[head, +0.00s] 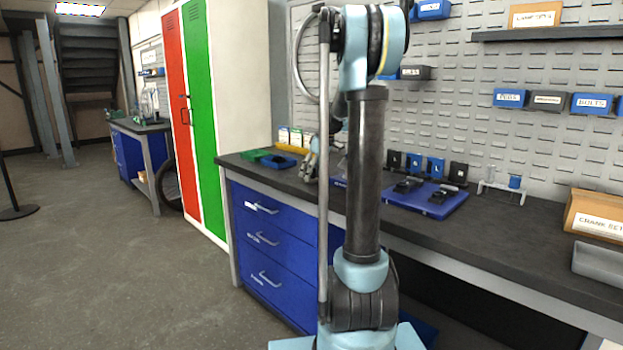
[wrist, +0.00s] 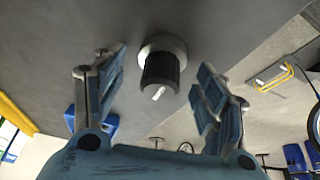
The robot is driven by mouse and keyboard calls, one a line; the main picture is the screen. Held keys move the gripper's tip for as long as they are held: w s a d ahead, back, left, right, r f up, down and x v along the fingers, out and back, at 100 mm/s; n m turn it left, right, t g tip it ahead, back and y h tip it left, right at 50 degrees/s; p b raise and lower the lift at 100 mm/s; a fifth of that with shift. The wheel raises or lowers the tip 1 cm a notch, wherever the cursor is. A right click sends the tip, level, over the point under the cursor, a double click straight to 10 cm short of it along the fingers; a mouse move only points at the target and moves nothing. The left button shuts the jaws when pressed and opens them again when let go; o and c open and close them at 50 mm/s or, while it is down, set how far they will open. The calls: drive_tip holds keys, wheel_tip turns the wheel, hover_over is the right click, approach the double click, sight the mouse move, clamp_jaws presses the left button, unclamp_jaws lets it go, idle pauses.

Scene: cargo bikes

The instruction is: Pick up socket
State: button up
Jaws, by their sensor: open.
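In the wrist view a dark ridged cylinder (wrist: 161,70) with a pale round flange behind it and a small light tip shows between and beyond the fingers. It may be the socket; I cannot tell for sure. My gripper (wrist: 162,59) is open, one finger on each side of this cylinder, with visible gaps and no clear contact. In the head view my gripper (head: 311,168) is low over the left part of the workbench, partly hidden by my own arm. No socket can be made out there.
The dark workbench (head: 540,228) carries green (head: 252,155) and blue (head: 278,162) trays at its left end. A blue case (head: 425,200) with dark tools lies right of my arm. A cardboard box (head: 597,215) stands far right. Red and green lockers (head: 200,110) stand left.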

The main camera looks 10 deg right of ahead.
drive_tip(key=shift+x, duration=0.75)
drive_tip(key=shift+c, duration=0.6)
drive_tip(key=c, duration=1)
drive_tip(key=shift+r, duration=0.1)
